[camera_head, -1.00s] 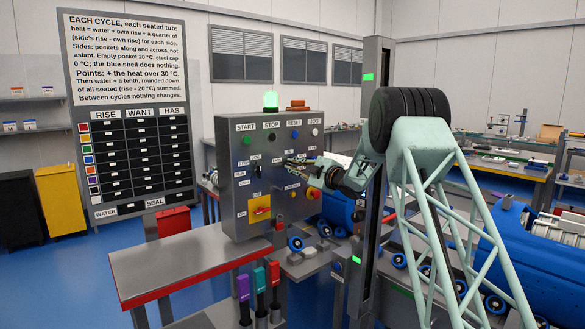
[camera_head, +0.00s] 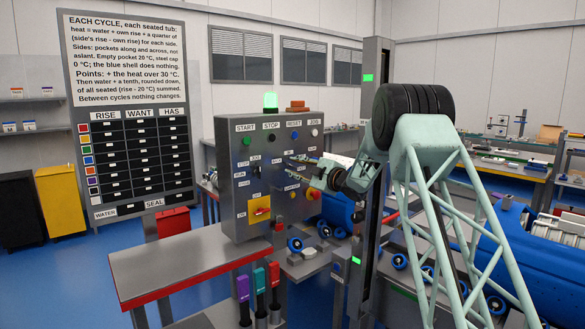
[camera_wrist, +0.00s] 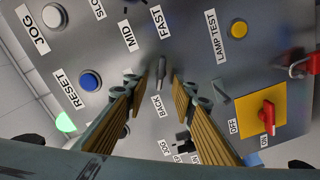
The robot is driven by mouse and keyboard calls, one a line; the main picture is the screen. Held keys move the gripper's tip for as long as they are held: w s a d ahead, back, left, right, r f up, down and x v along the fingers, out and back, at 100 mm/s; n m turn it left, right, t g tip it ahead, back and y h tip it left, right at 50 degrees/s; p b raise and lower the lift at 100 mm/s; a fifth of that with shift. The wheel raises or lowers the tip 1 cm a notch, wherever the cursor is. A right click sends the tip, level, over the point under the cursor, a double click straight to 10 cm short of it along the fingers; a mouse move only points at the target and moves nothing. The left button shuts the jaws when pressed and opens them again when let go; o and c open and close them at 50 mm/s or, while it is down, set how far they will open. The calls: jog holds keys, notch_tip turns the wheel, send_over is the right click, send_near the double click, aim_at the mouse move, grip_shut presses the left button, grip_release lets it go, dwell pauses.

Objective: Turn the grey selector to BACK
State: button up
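The grey selector (camera_wrist: 161,72) is a small elongated knob on the control panel in the wrist view. FAST is printed above it, MID to its upper left and BACK below it. Its long axis runs nearly up and down in that view; I cannot tell which end is its pointer. My gripper (camera_wrist: 153,84) is open, with a ribbed finger on each side of the selector and gaps visible at the knob. In the head view my gripper (camera_head: 301,168) is at the right half of the panel face and hides the selector.
The grey control box (camera_head: 232,205) also carries a blue button (camera_wrist: 91,81), a yellow lamp-test button (camera_wrist: 239,29), a dark selector (camera_wrist: 184,138) and a red switch on a yellow plate (camera_head: 260,209). A red-edged table (camera_head: 190,262) stands in front.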

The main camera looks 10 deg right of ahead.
jog(key=v, duration=1)
jog(key=shift+s+d, duration=0.2)
jog(key=shift+s, duration=0.1)
jog(key=s+d+r+m+g+h, duration=0.1)
jog(key=s+d+r+m+h, duration=0.1)
jog(key=s+r+m+h, duration=0.6)
jog(key=s+d+r+m+g+h, duration=0.15)
jog(key=s+r, duration=0.25)
jog(key=s, duration=0.8)
jog(key=s+a+f+m+g, duration=0.2)
jog(key=s+f+m+g, duration=0.1)
jog(key=s, duration=1.8)
jog(key=s+a+f+m+g, duration=0.2)
jog(key=s+f, duration=0.4)
jog(key=s, duration=1.5)
jog(key=s+a+f+m+g, duration=0.3)
jog(key=s+a+f+g, duration=0.1)
jog(key=s, duration=1.7)
jog(key=shift+s+a+f+m, duration=0.25)
jog(key=shift+s+f+m, duration=0.1)
jog(key=shift+s+f, duration=0.05)
jog(key=shift+y, duration=0.25)
